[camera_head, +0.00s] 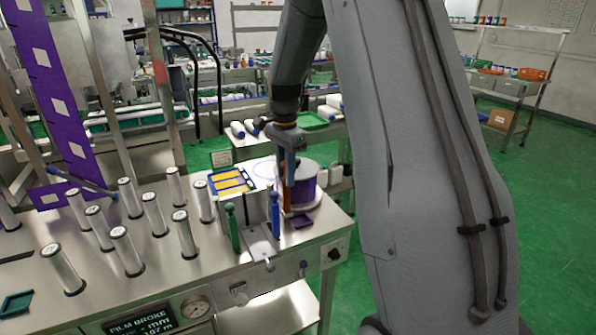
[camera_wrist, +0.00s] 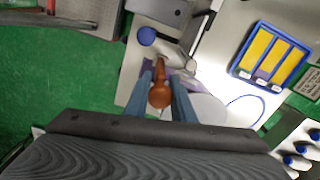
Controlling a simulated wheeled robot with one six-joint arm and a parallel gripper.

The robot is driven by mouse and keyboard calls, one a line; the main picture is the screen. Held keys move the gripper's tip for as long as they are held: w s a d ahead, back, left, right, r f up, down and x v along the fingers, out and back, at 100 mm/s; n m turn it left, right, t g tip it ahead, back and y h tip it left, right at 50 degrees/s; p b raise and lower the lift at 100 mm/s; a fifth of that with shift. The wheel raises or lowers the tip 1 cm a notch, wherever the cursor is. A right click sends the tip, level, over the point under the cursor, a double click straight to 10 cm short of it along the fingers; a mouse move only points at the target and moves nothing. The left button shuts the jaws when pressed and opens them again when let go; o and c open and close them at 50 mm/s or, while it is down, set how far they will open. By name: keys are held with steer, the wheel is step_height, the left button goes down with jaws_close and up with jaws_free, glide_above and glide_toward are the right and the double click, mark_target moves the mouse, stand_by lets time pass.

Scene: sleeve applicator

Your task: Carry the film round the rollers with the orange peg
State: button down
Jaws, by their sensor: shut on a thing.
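My gripper (camera_head: 287,165) is above the right end of the steel bench, fingers pointing down. It is shut on the orange peg (camera_head: 286,198), whose round orange-brown top (camera_wrist: 160,95) shows between the fingers in the wrist view. A purple film roll (camera_head: 308,186) stands right behind the peg, and a short purple film end (camera_head: 302,222) lies at its foot. The peg's lower end is partly hidden by the blue peg, so I cannot tell whether it touches the film. Several upright silver rollers (camera_head: 153,213) stand to the left. Purple film with white squares (camera_head: 55,85) hangs at far left.
A green peg (camera_head: 233,228) and a blue peg (camera_head: 275,215) stand in front of the gripper. A blue tray with yellow strips (camera_head: 231,181) lies behind them. A display (camera_head: 140,323) on the bench front reads "FILM BROKE". Gaps between the rollers are bare steel.

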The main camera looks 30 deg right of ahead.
steer(key=shift+w+a, duration=0.25)
steer(key=shift+a, duration=0.6)
steer(key=shift+a, duration=0.1)
steer(key=a+p, duration=0.3)
steer(key=a, duration=1.8)
steer(key=shift+a, duration=0.35)
steer(key=shift+s, duration=0.1)
steer(key=s+a+p, duration=0.1)
steer(key=s+a, duration=0.1)
steer(key=s, duration=0.1)
steer(key=s+a+p, duration=0.1)
steer(key=shift+s+p, duration=0.35)
steer(key=shift+s, duration=0.05)
steer(key=shift+a, duration=0.1)
